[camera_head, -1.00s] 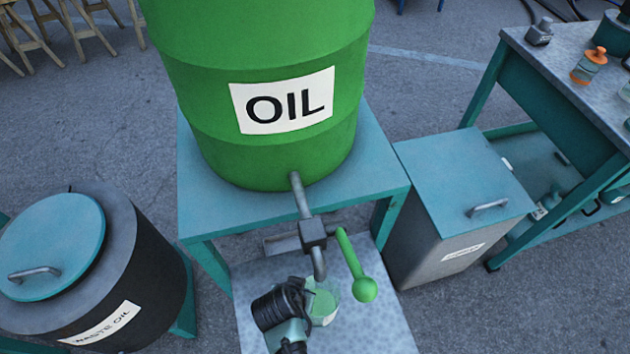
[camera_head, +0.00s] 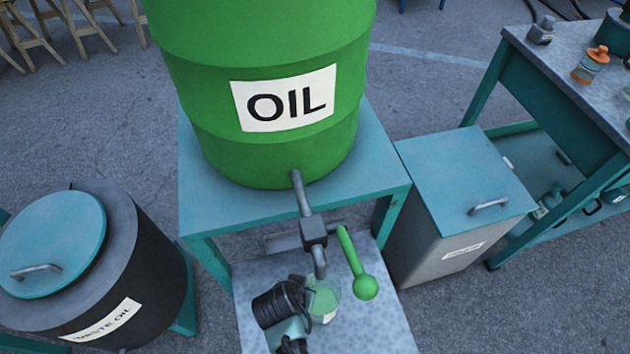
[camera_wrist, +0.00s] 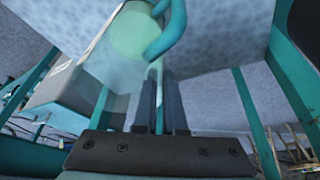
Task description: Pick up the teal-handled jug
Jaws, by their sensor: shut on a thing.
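The jug (camera_head: 325,302) is clear and holds green liquid. In the head view it is upright on the speckled metal shelf, just under the drum's spout (camera_head: 319,262). Its handle is hidden there behind my dark wrist and gripper (camera_head: 302,297), which come from the lower left. In the wrist view the jug (camera_wrist: 130,38) is at the top, with its teal handle (camera_wrist: 172,38) running down to my gripper (camera_wrist: 158,92). The two fingers are close together around the lower part of the handle. The exact contact is partly hidden by the fingers.
A green lever with a ball end (camera_head: 366,287) hangs just right of the jug. The green OIL drum (camera_head: 262,150) stands behind on a teal stand (camera_head: 225,215). A waste oil bin (camera_head: 150,265) is left, a lidded grey bin (camera_head: 440,240) right. The front of the shelf (camera_head: 375,330) is clear.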

